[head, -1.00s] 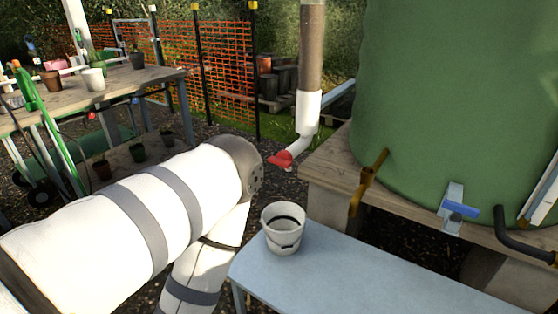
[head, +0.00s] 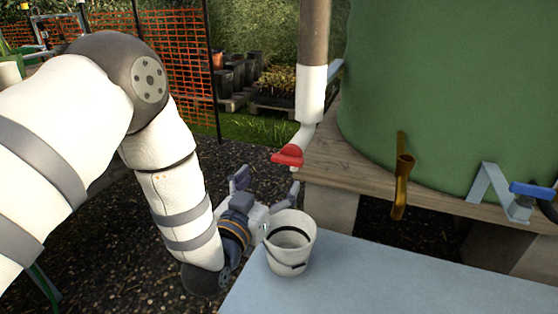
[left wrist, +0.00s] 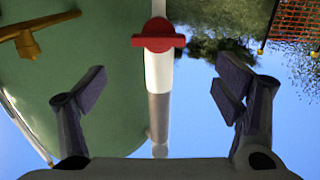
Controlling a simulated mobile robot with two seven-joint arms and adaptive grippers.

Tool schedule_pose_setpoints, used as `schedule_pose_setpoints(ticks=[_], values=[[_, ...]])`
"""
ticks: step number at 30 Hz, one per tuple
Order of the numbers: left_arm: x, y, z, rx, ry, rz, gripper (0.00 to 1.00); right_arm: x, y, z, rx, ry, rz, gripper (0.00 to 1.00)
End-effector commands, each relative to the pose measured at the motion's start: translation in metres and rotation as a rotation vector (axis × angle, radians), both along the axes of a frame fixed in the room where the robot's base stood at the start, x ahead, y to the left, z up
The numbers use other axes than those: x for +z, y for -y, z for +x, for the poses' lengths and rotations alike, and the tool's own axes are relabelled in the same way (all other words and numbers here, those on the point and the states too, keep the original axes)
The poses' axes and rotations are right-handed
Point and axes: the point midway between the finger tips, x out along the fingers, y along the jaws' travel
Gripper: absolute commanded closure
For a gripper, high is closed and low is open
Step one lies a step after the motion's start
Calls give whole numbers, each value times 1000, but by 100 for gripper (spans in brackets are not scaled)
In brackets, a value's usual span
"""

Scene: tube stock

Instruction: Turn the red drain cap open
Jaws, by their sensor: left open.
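The red drain cap (head: 288,155) sits on the low end of the white elbow of the downpipe (head: 312,95). In the left wrist view the red cap (left wrist: 158,35) shows near the top centre with its crossbar lying level. My left gripper (head: 265,183) is open and empty, below and a little left of the cap, with its fingers pointing up. In the left wrist view its two fingers (left wrist: 160,82) stand wide apart, with the cap beyond them and between their lines. My right gripper is not in view.
A white bucket (head: 290,245) stands on the blue-grey table (head: 400,280), close beside my left gripper. The green tank (head: 430,90) stands on a wooden stand (head: 335,165) at right, with a brass tap (head: 402,175) and a blue-handled valve (head: 530,190). Orange netting (head: 170,70) is behind.

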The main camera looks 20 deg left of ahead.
Motion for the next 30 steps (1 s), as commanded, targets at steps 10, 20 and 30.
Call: schedule_pose_setpoints(ticks=[10, 20, 30], values=[[-2, 3, 83, 0, -3, 0, 17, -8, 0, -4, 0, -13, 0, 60], [-1, 4, 107, 0, -6, 0, 17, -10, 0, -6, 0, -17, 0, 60], [-1, 4, 107, 0, -6, 0, 64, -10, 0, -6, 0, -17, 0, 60]])
